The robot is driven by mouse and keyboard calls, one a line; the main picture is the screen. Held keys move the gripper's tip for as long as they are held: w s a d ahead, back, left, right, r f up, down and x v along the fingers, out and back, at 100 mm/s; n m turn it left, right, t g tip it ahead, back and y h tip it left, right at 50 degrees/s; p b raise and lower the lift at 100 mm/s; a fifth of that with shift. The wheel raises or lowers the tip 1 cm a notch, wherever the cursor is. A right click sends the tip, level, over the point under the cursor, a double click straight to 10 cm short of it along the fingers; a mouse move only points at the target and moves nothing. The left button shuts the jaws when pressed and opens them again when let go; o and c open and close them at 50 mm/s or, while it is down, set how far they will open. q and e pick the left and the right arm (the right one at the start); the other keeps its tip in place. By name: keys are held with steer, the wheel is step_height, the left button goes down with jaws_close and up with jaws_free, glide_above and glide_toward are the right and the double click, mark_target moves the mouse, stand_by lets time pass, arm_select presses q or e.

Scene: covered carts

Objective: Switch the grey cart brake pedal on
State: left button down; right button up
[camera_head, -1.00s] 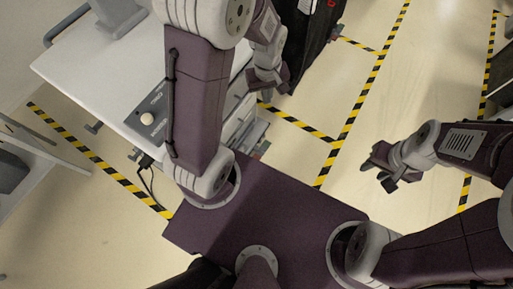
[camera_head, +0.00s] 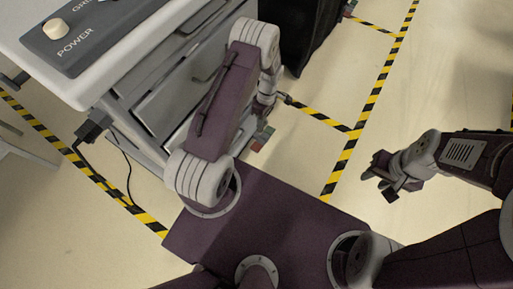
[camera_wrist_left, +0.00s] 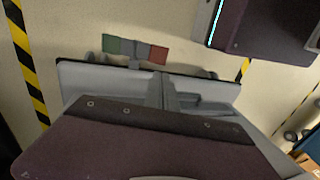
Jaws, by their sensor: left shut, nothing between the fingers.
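The brake pedal has a green half and a red half. It sits low by the cart's base in the head view (camera_head: 263,137), and close up near the top of the left wrist view (camera_wrist_left: 135,49). The grey cart (camera_head: 150,85) stands at the left. My left gripper (camera_wrist_left: 168,92) is shut and empty, just short of the pedal in the wrist view; I cannot tell whether it touches. In the head view my left arm hides most of this gripper.
A dark control panel (camera_head: 75,35) with a POWER knob (camera_head: 56,29) lies on the cart's white top. A cable (camera_head: 128,170) hangs beside the cart. A black covered cart (camera_head: 308,35) stands behind. Floor at the right is clear, with striped tape (camera_head: 372,95).

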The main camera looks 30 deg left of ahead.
mark_target(256, 147)
stand_by(0.3)
arm_select(q)
steer(key=b+x, duration=0.7)
steer(key=x, duration=0.7)
